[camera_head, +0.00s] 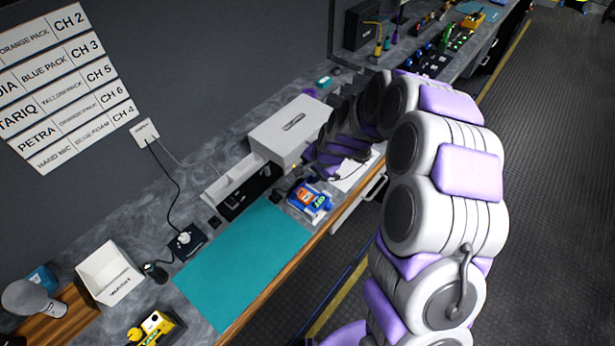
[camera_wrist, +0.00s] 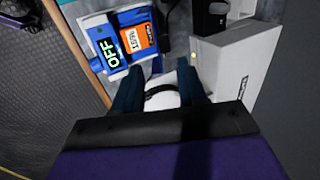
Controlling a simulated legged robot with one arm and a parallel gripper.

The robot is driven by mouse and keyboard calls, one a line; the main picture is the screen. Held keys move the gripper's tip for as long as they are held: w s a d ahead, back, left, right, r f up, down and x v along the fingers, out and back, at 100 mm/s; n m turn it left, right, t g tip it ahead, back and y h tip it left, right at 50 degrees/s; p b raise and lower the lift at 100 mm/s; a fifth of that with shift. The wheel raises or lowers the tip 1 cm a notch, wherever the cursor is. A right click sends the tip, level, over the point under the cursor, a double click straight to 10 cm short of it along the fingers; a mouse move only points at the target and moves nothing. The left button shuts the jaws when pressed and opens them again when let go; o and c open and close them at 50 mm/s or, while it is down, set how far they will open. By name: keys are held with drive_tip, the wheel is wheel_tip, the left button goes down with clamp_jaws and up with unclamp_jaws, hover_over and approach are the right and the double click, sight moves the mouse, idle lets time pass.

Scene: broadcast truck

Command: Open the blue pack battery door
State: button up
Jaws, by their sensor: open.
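The blue pack (camera_head: 311,199) lies on the counter beside the teal mat. In the wrist view the blue pack (camera_wrist: 92,48) shows at the upper left, with a display reading OFF and an orange label with small print. I cannot tell where its battery door's edges are or whether the door is open. My gripper (camera_wrist: 160,72) is open, its two dark fingers apart and nothing held between them. The fingertips are close to the pack, off its lower right side in the wrist view. In the head view my gripper (camera_head: 328,156) is just beyond the pack, partly hidden by my arm.
A pale grey box (camera_head: 291,128) stands on the counter close to my gripper. The teal mat (camera_head: 243,262) is clear. A white bin (camera_head: 108,273), a yellow device (camera_head: 157,327) and a cabled black unit (camera_head: 187,240) stand to the left. The counter's wooden front edge runs beside the pack.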

sight(301, 181)
drive_tip(key=a+f, duration=0.2)
drive_tip(key=shift+w+a+f, duration=0.3)
drive_tip(key=shift+w+f, duration=0.05)
drive_tip(key=shift+f, duration=0.05)
drive_tip(key=shift+a+f, duration=0.2)
drive_tip(key=shift+a, duration=0.2)
drive_tip(key=shift+d, duration=0.45)
drive_tip(key=shift+d+r, duration=0.1)
drive_tip(key=shift+d, duration=0.4)
drive_tip(key=shift+c, duration=2.7)
drive_tip(key=shift+s+a, duration=0.1)
drive_tip(key=shift+a, duration=0.5)
clamp_jaws()
drive_tip(key=shift+d, duration=0.1)
